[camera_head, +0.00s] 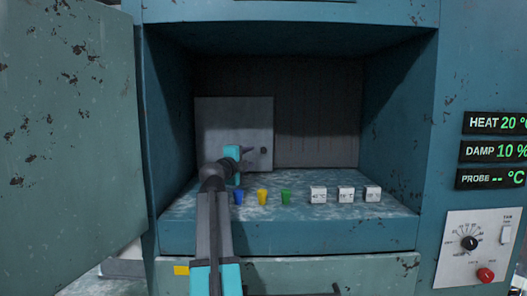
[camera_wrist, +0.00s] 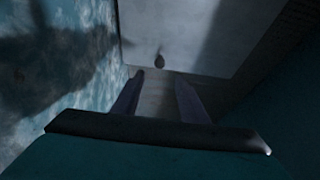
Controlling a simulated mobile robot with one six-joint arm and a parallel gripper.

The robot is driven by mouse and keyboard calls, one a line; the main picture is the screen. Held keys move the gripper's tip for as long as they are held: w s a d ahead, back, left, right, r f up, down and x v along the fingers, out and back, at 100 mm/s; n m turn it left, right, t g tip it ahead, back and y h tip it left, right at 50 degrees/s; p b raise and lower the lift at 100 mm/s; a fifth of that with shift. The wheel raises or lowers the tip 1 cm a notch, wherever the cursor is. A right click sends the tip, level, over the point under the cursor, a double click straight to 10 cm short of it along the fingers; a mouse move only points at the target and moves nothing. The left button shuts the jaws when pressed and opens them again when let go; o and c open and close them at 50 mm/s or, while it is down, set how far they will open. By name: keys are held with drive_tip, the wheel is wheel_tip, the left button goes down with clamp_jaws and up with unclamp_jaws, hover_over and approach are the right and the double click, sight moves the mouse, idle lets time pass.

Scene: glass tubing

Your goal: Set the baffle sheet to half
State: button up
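The baffle sheet (camera_head: 225,112) is a flat grey panel against the back of the chamber. It covers the left half or so of the back wall. A small dark knob (camera_head: 263,150) sticks out near its right edge. My gripper (camera_head: 248,151) reaches in from the front left, its tips just left of the knob in the head view. In the wrist view the sheet (camera_wrist: 190,35) fills the upper middle. The knob (camera_wrist: 160,60) shows just beyond and between my two spread fingers (camera_wrist: 160,85), with nothing visible between them. Contact with the knob cannot be seen.
The chamber door (camera_head: 65,130) stands open at the left. A control panel (camera_head: 480,250) with a dial and red button is at the right.

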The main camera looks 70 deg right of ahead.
sight(262, 151)
drive_tip(key=d+p, duration=0.4)
drive_tip(key=d, duration=0.6)
drive_tip(key=shift+s+d+r, duration=0.1)
drive_tip(key=shift+d+r, duration=0.05)
drive_tip(key=shift+d, duration=0.1)
drive_tip(key=shift+d+p, duration=0.45)
drive_tip(key=shift+d, duration=0.4)
